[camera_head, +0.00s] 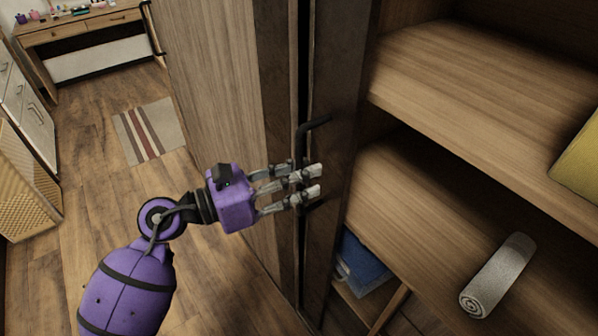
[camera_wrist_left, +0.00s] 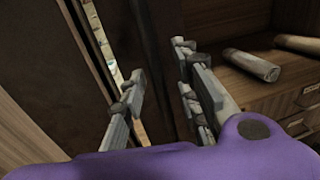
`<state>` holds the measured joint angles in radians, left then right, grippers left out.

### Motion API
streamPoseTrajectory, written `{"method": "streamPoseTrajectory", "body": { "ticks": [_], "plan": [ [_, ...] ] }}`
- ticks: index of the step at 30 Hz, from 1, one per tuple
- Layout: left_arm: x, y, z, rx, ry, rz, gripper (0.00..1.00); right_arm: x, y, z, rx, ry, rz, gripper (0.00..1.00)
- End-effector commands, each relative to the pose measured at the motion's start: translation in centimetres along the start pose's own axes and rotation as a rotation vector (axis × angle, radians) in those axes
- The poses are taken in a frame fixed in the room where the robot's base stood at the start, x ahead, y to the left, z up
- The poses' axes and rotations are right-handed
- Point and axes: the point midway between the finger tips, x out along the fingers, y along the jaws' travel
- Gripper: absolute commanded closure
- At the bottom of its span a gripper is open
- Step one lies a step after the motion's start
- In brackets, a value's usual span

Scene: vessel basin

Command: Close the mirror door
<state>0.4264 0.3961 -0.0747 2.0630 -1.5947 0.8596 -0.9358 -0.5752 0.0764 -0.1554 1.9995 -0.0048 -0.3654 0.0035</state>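A tall wood-panelled door (camera_head: 215,90) with a dark edge stands beside the open cabinet in the head view. A black bar handle (camera_head: 315,125) shows at the dark edge; its lower part is partly hidden by my fingers. My left gripper (camera_head: 309,183) is at that edge, beside the handle. In the left wrist view its fingers (camera_wrist_left: 158,88) are apart, with a dark panel between and behind them. Whether they touch the handle is unclear. A narrow bright strip (camera_wrist_left: 103,40) beside the dark panel may be mirror or a gap. My right gripper is not in view.
The cabinet's open shelves (camera_head: 480,75) fill the right side, with a rolled grey towel (camera_head: 498,275) and folded blue cloth (camera_head: 362,262). A striped rug (camera_head: 150,130) and free wooden floor lie left. A desk (camera_head: 80,35) stands far back.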

Motion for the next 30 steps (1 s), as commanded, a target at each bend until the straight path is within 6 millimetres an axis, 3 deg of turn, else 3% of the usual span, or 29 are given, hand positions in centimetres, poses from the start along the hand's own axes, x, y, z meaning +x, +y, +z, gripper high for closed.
{"method": "streamPoseTrajectory", "body": {
  "ticks": [6,13,30],
  "plan": [
    [0.06,0.01,-0.09,-0.001,0.0,0.0,0.7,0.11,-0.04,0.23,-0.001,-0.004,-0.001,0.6],
    [0.03,0.01,-0.08,-0.002,0.0,0.001,0.99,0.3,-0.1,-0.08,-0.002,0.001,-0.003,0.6],
    [-0.03,0.23,-0.13,-0.002,0.0,0.0,1.0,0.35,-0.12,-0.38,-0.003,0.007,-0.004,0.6]
  ]
}}
